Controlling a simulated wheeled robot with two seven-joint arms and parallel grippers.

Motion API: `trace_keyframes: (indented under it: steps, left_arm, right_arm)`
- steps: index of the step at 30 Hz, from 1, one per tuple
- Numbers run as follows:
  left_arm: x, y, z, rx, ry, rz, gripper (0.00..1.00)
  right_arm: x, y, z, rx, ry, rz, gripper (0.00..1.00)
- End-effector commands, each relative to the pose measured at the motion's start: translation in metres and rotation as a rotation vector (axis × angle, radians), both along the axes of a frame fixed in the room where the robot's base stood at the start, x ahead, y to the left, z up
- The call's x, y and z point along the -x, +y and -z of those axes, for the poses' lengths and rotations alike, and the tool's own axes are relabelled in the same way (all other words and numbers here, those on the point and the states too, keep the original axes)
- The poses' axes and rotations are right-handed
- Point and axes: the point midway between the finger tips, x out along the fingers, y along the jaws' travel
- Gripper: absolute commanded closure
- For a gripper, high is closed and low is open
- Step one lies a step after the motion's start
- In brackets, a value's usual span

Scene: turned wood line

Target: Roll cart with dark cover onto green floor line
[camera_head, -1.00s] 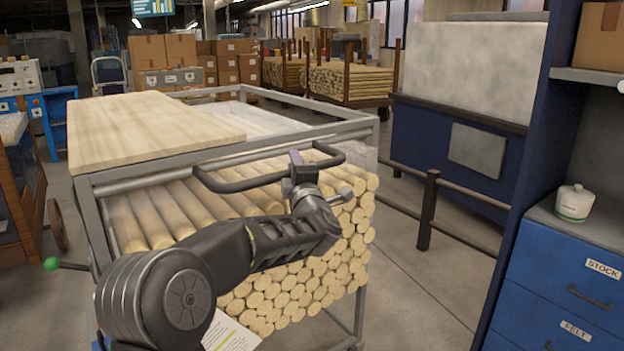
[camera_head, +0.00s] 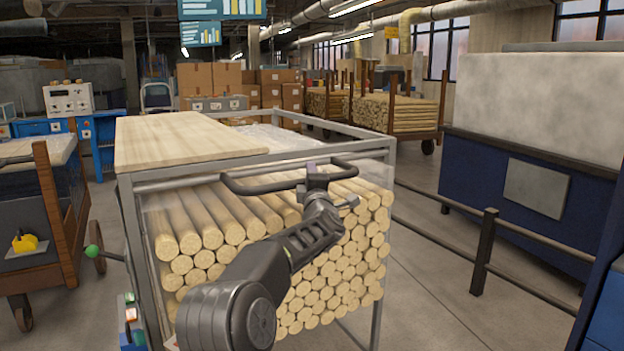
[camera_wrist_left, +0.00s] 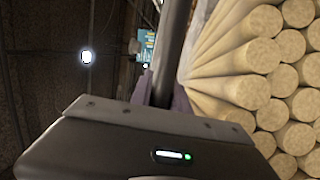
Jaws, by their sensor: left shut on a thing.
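A metal-framed cart (camera_head: 128,215) stacked with round wooden dowels stands right in front of me in the head view. Its top carries a pale wood board and clear plastic film; I see no dark cover on it. My left gripper (camera_head: 318,176) is shut on the cart's dark push handle (camera_head: 245,188) at the near end. In the left wrist view the handle bar (camera_wrist_left: 173,48) runs between the fingers (camera_wrist_left: 160,96), beside the dowel ends. No green floor line shows. My right gripper is out of view.
A wooden cart (camera_head: 45,195) with a dark-sided load stands close at left. A low rail with a dark post (camera_head: 485,252) and a blue machine (camera_head: 480,185) bound the right. Cardboard boxes (camera_head: 210,78) and dowel racks (camera_head: 400,112) stand behind. Grey floor (camera_head: 430,290) is clear at right.

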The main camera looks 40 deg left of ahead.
Motion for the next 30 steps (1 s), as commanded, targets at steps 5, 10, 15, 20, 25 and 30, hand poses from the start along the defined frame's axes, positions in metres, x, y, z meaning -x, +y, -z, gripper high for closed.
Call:
trace_keyframes:
  steps: [5, 10, 15, 20, 25, 30]
  left_arm:
    - [0.0010, 0.0022, 0.0040, 0.005, 0.003, -0.003, 1.00]
    - [0.0011, 0.0024, 0.0038, 0.004, 0.004, -0.004, 1.00]
    - [0.0012, 0.0025, 0.0038, 0.004, 0.004, -0.004, 0.74]
    - [0.0004, 0.0013, 0.0031, 0.003, 0.004, -0.002, 0.61]
    - [-0.0001, 0.0004, 0.0025, 0.003, 0.002, 0.000, 0.57]
    - [0.0003, -0.0008, 0.0023, 0.004, 0.002, 0.001, 0.57]
  right_arm:
    - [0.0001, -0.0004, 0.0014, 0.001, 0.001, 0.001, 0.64]
    - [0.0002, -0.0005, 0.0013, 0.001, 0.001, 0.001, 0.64]
    - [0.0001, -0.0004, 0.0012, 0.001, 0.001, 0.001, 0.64]
    - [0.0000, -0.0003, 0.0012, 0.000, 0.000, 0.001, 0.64]
    - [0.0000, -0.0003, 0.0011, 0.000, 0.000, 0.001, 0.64]
    - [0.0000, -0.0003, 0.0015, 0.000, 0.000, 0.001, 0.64]
